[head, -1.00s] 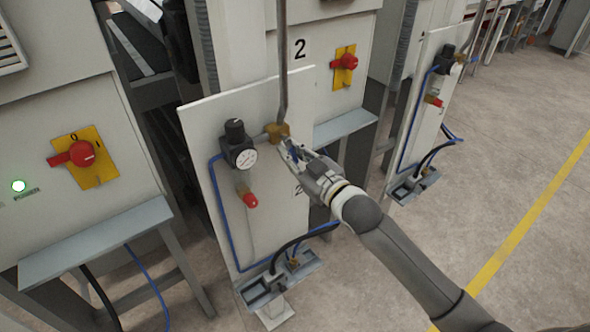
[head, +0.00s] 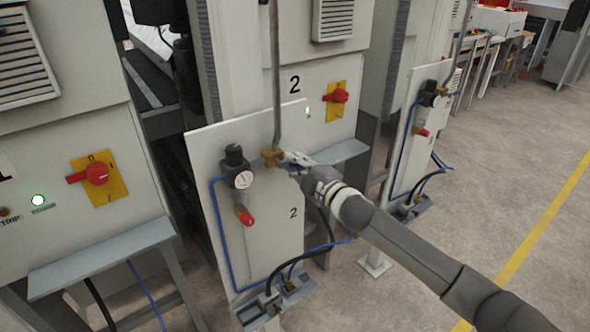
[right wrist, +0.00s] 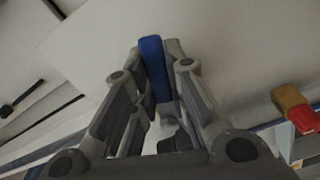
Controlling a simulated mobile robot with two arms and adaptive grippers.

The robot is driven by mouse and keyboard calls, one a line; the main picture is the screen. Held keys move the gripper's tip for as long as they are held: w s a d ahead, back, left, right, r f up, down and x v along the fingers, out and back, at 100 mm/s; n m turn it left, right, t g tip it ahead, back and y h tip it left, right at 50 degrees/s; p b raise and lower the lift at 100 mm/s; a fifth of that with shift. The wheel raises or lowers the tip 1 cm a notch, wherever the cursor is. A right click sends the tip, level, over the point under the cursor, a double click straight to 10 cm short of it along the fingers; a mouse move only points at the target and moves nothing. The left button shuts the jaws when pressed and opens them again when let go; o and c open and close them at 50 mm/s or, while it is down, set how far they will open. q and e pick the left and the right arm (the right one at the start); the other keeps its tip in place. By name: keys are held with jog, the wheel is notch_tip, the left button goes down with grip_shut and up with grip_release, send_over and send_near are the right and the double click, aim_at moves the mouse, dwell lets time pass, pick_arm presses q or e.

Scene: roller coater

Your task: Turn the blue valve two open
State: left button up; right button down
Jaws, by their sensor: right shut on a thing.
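The blue valve handle (right wrist: 153,62) shows in the right wrist view between the fingers of my right gripper (right wrist: 160,75), which is shut on it. In the head view my right gripper (head: 292,160) is at the brass valve body (head: 272,157), on the upper part of the white panel (head: 268,225) marked 2. The gripper mostly hides the blue handle there. My left gripper does not show in either view.
A black regulator with a gauge (head: 243,180) and a red-tipped fitting (head: 245,215) sit left of the valve. A vertical grey pipe (head: 275,80) rises above it. A similar panel (head: 408,140) stands to the right. Open floor (head: 480,180) lies farther right.

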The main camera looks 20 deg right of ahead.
jog(key=shift+r+n, duration=0.45)
jog(key=shift+n, duration=0.35)
jog(key=shift+d+r+n+p, duration=0.1)
jog(key=shift+r+n+p, duration=0.05)
jog(key=shift+n+p, duration=0.4)
jog(key=shift+r+n, duration=0.15)
jog(key=shift+n, duration=0.3)
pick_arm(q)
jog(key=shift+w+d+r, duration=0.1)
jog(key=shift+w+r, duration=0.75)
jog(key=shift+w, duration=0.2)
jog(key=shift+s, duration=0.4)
pick_arm(e)
jog(key=c, duration=1.4)
grip_release()
